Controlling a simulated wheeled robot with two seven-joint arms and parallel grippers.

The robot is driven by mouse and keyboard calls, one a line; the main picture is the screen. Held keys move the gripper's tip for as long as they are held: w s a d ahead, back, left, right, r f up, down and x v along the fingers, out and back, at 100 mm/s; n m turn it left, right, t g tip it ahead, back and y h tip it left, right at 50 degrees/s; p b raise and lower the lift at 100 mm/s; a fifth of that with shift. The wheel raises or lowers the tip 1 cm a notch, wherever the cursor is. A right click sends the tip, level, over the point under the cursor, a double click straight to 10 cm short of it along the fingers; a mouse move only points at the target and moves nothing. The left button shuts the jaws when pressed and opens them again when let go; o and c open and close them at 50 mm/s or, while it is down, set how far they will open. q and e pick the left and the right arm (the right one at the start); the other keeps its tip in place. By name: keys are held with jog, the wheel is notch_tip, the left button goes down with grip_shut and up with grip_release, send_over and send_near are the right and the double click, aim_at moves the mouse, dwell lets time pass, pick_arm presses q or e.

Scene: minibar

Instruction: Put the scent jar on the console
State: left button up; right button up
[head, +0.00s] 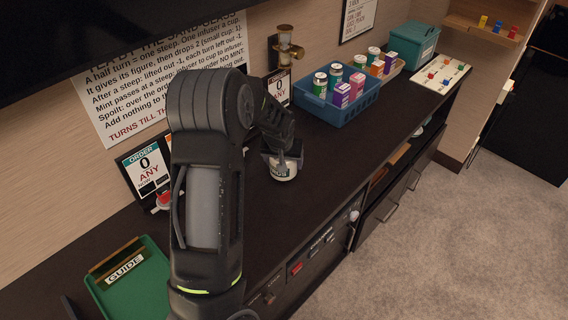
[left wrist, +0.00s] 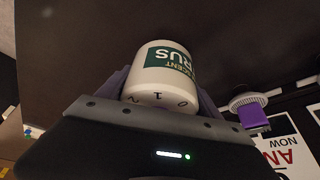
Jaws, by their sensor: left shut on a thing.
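The scent jar (head: 284,172) is a small cream jar with a dark green label, partly covered by my gripper in the head view. In the left wrist view the jar (left wrist: 163,76) sits between the fingers, with its label and digits facing the camera. My left gripper (head: 283,158) is shut on the jar. It is over the dark console top (head: 315,185), near the middle. I cannot tell whether the jar's base touches the surface. My right gripper is not in view.
A blue crate (head: 322,110) of tins and boxes stands behind to the right, with a teal box (head: 412,45) and peg board (head: 440,74) farther along. A green tray (head: 135,290) lies front left. A purple-and-white object (left wrist: 250,108) is near the order card. Console in front of the crate is clear.

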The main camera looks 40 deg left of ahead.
pick_arm(q)
jog(key=shift+f, duration=0.6)
jog(key=o, duration=1.6)
jog(key=shift+f, duration=0.1)
jog(key=shift+c, duration=0.2)
